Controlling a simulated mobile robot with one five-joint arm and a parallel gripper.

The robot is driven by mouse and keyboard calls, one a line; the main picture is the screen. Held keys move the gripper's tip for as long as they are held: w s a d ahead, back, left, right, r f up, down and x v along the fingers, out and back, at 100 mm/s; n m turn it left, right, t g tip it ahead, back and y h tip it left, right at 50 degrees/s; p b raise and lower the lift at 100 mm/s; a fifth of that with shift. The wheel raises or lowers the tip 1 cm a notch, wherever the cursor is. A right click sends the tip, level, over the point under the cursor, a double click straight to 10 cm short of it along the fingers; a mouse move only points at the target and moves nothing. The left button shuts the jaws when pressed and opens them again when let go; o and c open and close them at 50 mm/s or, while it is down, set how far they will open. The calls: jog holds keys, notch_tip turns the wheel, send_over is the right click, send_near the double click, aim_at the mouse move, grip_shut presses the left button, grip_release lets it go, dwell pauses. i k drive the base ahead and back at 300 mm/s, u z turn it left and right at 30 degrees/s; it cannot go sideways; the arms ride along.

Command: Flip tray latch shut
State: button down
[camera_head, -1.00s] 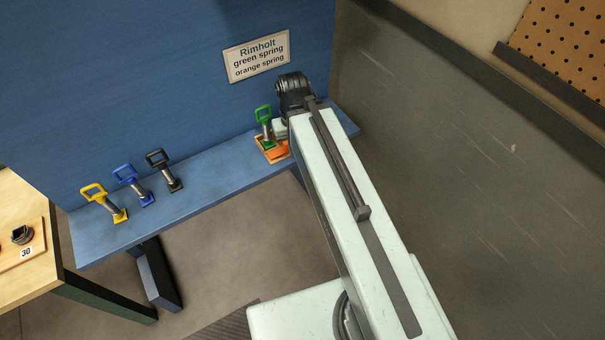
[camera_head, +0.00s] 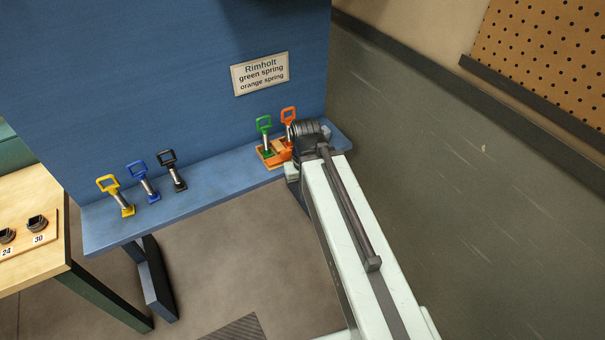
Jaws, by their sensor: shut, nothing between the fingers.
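The orange-brown tray (camera_head: 271,161) sits at the right part of the blue bench. A green-handled spring (camera_head: 264,137) and an orange-handled spring (camera_head: 288,126) stand upright in it. I cannot make out the tray's latch; my arm covers the tray's right side. The dark wrist end of my gripper (camera_head: 309,136) is just right of the tray, at the far end of my pale arm. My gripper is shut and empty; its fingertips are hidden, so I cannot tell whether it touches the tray.
Yellow (camera_head: 116,196), blue (camera_head: 142,182) and black (camera_head: 172,170) handled springs stand left on the blue bench (camera_head: 215,195). A wooden table (camera_head: 35,250) is at left. A dark grey panel (camera_head: 430,140) borders the right.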

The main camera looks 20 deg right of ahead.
aim_at(285, 154)
jog(key=k, duration=0.8)
jog(key=u, duration=0.25)
jog(key=i, duration=0.65)
jog(key=u, duration=0.9)
jog(key=i, duration=1.15)
jog(key=z, duration=0.5)
